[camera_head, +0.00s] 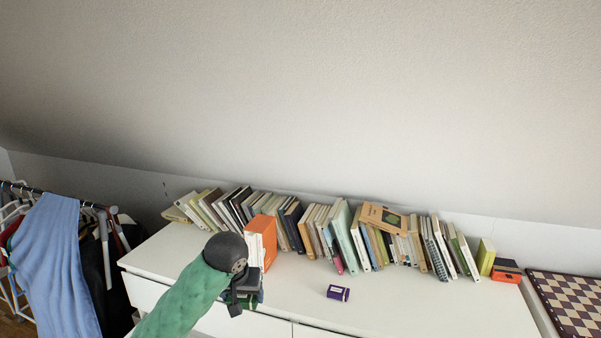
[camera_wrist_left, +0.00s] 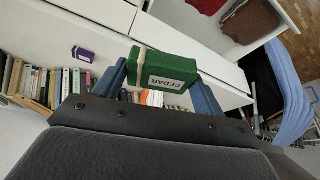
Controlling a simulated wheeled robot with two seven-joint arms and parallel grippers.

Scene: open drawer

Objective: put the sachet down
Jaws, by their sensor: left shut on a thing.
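My left gripper (camera_wrist_left: 162,82) is shut on a green sachet (camera_wrist_left: 172,70) with a white label reading CEDAR. The sachet sits between the two blue fingers in the left wrist view. In the head view the left gripper (camera_head: 247,292) is at the front edge of the white dresser, and the green sachet (camera_head: 240,301) shows only partly beneath it. A small purple sachet-like box (camera_head: 338,293) lies on the dresser top to the right. It also shows in the wrist view (camera_wrist_left: 83,54). My right gripper is not in view.
Books (camera_head: 310,230) line the back of the white dresser (camera_head: 400,305). An open drawer (camera_wrist_left: 213,50) holds brown and dark red folded items (camera_wrist_left: 250,20). A clothes rack with blue trousers (camera_head: 52,255) stands left, a chessboard (camera_head: 572,300) right. The dresser's front right top is clear.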

